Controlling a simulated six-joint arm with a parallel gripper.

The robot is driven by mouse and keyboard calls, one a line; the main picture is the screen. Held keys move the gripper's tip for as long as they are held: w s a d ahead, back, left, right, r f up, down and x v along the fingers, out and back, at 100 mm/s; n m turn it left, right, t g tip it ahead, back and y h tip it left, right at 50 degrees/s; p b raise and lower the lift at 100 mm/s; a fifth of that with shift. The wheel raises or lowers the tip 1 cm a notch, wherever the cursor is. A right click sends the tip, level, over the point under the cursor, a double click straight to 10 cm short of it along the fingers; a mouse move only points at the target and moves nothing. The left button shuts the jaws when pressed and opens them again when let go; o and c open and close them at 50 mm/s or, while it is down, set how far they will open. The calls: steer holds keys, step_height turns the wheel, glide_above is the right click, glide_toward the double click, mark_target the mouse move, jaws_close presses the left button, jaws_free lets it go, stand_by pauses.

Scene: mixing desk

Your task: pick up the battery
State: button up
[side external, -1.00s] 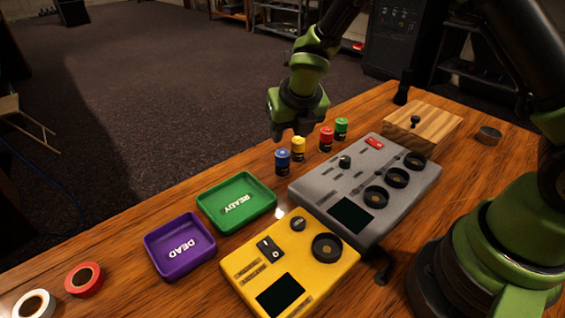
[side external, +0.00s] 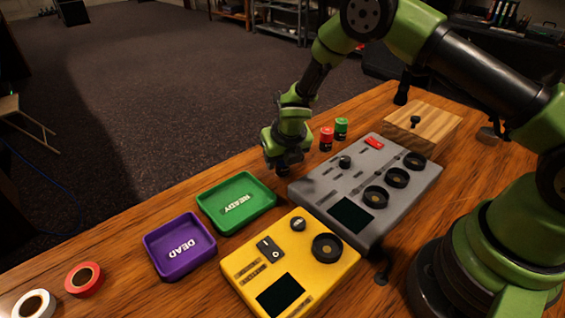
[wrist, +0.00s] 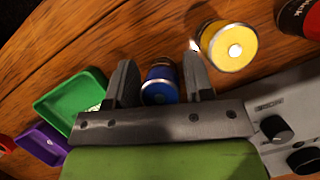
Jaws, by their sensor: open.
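In the wrist view a blue battery (wrist: 160,82) stands between the two open fingers of my gripper (wrist: 160,80), with a gap on each side. A yellow battery (wrist: 231,46) stands just right of the right finger. Part of a red battery shows at the upper right (wrist: 302,18). In the side view my gripper (side external: 283,165) is low over the table and hides the blue and yellow batteries. The red battery (side external: 326,139) and a green battery (side external: 341,128) stand behind it to the right.
A green READY tray (side external: 204,203) and a purple DEAD tray (side external: 150,250) lie to the left. A grey mixer (side external: 330,180) and a yellow device (side external: 310,260) stand in front. A wooden box (side external: 435,120) is at the back right. Tape rolls (side external: 84,279) lie front left.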

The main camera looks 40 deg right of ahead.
steer(key=shift+c, duration=0.3)
steer(key=c, duration=0.7)
steer(key=shift+r, duration=0.1)
